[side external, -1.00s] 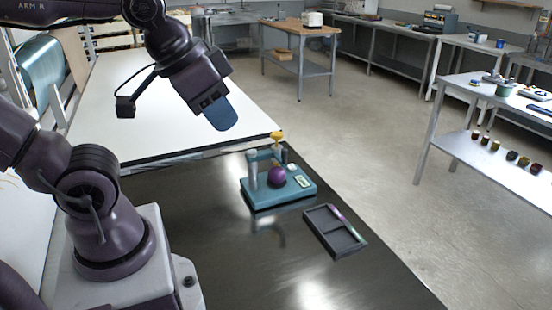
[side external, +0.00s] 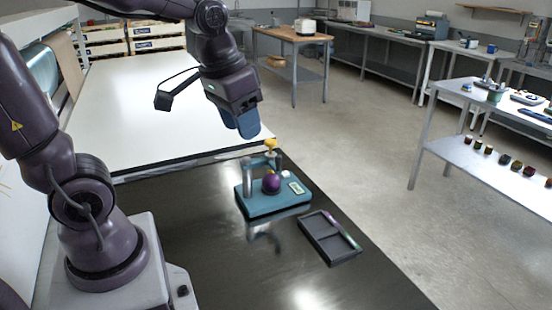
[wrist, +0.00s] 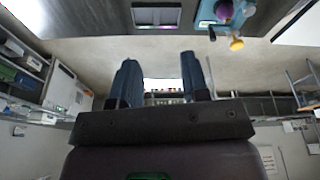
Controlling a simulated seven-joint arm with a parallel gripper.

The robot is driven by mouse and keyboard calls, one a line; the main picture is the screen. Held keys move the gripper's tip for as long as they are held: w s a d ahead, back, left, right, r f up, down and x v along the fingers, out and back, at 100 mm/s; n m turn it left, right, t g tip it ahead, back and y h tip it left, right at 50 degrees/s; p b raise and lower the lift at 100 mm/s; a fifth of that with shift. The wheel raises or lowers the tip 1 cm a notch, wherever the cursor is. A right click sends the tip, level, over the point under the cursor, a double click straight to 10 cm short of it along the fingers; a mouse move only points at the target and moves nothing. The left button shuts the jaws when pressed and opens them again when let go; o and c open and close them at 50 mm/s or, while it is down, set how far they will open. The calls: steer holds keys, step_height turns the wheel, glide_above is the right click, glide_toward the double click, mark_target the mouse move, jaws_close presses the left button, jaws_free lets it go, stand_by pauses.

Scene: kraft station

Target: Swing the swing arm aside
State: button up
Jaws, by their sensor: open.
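The teal fixture (side external: 262,205) stands on the dark table, with a purple ball (side external: 271,183) on its base. A grey post (side external: 249,176) rises at its left, and a grey swing arm (side external: 262,161) runs across near the top. A yellow knob (side external: 270,144) sits at the arm's far end. My gripper (side external: 248,130) hangs above and behind the fixture, apart from it. The wrist view shows its two blue fingers (wrist: 160,72) spread with nothing between them. The yellow knob (wrist: 236,43) and purple ball (wrist: 223,10) show at top right there, outside the fingers.
A dark grey divided tray (side external: 318,245) lies right of the fixture, with a slim pen-like item (side external: 345,235) at its right side. A white table (side external: 170,110) adjoins behind. The dark table (side external: 205,245) is clear left of the fixture.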

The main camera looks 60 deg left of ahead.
mark_target(278, 157)
steer(key=w+a+f+n+g, duration=0.1)
steer(key=w+a+f+n, duration=0.2)
steer(key=w+a, duration=0.4)
steer(key=w+a+f+n+g, duration=0.2)
steer(key=w+a+f+n, duration=0.15)
steer(key=w+a, duration=0.35)
steer(key=f, duration=1.1)
steer(key=shift+s+f, duration=0.25)
jaws_close()
